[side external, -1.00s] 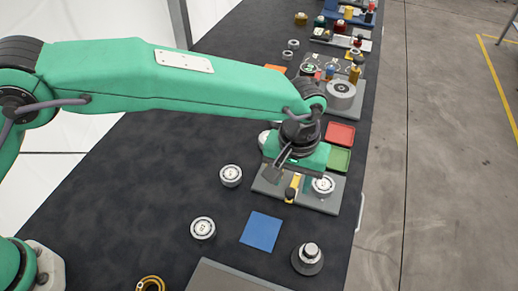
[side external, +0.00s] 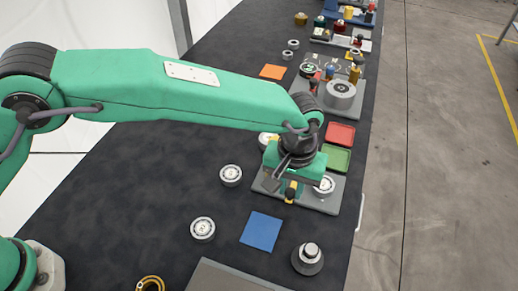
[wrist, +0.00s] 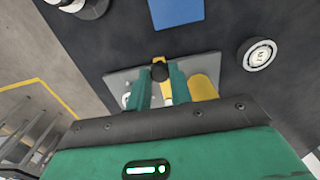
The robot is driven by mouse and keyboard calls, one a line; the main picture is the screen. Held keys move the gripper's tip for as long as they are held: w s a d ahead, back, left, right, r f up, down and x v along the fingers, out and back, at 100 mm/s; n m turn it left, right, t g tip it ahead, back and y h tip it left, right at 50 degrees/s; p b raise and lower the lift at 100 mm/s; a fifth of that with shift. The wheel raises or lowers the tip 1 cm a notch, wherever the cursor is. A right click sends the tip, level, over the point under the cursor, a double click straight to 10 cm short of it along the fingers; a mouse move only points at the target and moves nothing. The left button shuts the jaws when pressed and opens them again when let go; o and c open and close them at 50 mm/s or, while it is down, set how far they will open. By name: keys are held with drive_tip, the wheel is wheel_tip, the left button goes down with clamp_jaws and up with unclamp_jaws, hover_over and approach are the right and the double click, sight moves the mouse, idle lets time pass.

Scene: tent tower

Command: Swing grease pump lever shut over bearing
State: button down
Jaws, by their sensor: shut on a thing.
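The grease pump lever is yellow with a black knob (wrist: 159,72). In the wrist view the knob and a short yellow part show between the two green fingers of my gripper (wrist: 161,88), which is shut on the lever. In the side view my gripper (side external: 286,178) is low over a grey base plate (side external: 322,207), and the black knob (side external: 290,193) shows just below it. A round silver bearing (side external: 323,186) stands on the plate to the right of the knob. The rest of the lever and its pivot are hidden by my gripper.
A yellow cylinder (wrist: 204,88) is close beside one finger. Round silver parts (side external: 231,175) (side external: 203,228), a blue square (side external: 261,231) and a dark stepped part (side external: 308,258) lie nearer. Red (side external: 340,134) and green (side external: 337,158) trays are behind the plate.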

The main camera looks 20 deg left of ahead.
drive_tip(key=shift+d+n, duration=0.15)
drive_tip(key=shift+n, duration=0.15)
drive_tip(key=shift+w+d+n, duration=0.1)
drive_tip(key=shift+d+n, duration=0.6)
drive_tip(key=shift+n, duration=0.4)
drive_tip(key=n, duration=0.1)
drive_tip(key=d+n, duration=0.1)
drive_tip(key=shift+w+d+n, duration=0.25)
drive_tip(key=shift+w+n, duration=0.05)
drive_tip(key=n, duration=0.1)
drive_tip(key=w+d+n, duration=0.1)
drive_tip(key=n, duration=0.1)
drive_tip(key=d+n, duration=0.1)
drive_tip(key=shift+w+n, duration=0.3)
drive_tip(key=shift+w, duration=0.1)
drive_tip(key=w+n, duration=0.1)
drive_tip(key=d+n, duration=0.1)
drive_tip(key=n, duration=0.1)
drive_tip(key=shift+w, duration=0.35)
drive_tip(key=shift+w+d+n, duration=0.15)
drive_tip(key=shift+w+n, duration=0.3)
drive_tip(key=shift+n, duration=0.4)
drive_tip(key=shift+w+d+n, duration=0.15)
drive_tip(key=shift+w+n, duration=0.25)
drive_tip(key=shift+n, duration=0.45)
drive_tip(key=shift+w+r, duration=0.1)
